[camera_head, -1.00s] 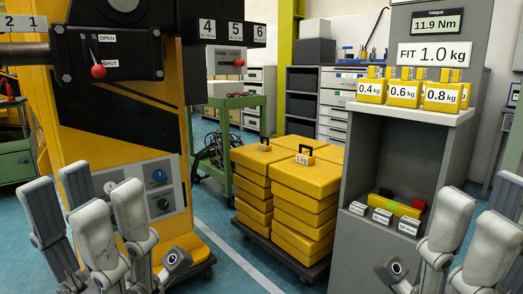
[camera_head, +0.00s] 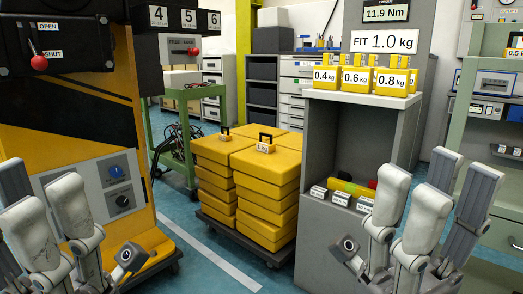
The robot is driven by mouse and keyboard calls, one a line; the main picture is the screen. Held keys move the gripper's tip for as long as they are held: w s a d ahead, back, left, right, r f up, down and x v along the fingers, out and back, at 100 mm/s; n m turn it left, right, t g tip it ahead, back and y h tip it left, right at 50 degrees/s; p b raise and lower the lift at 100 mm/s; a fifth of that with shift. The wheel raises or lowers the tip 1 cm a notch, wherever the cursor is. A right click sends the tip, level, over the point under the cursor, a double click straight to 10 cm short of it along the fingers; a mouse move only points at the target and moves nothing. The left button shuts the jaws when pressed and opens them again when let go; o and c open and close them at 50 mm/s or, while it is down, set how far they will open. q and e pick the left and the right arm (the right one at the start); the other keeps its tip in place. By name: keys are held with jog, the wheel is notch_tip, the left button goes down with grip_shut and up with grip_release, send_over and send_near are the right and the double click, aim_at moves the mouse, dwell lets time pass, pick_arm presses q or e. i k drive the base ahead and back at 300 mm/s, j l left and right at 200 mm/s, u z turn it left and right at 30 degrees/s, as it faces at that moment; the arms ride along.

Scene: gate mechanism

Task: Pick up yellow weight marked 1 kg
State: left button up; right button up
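Yellow weights stand on top of the grey cabinet (camera_head: 318,170) under a sign reading FIT 1.0 kg (camera_head: 385,41). The front ones read 0.4 kg (camera_head: 325,78), 0.6 kg (camera_head: 356,80) and 0.8 kg (camera_head: 392,83); labels on those behind are hidden. A small weight with a black handle (camera_head: 265,145) sits on the yellow block stack; its label is too small to read. I cannot make out a 1 kg weight. My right gripper (camera_head: 400,215) is open and empty, in front of the cabinet's right side. My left gripper (camera_head: 65,235) is open and empty at lower left.
A yellow machine (camera_head: 95,145) with a red-knobbed lever stands left. Yellow blocks (camera_head: 265,190) rest on a dark dolly in the middle. A green rack (camera_head: 470,130) stands right. Floor shows between machine and dolly.

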aim_at(266, 147)
jog(key=i+u, duration=0.25)
jog(key=i, duration=0.4)
jog(key=i+l+u, duration=0.2)
jog(key=i, duration=0.4)
jog(key=i+l+u, duration=0.1)
jog(key=i+u, duration=0.15)
jog(key=i, duration=0.4)
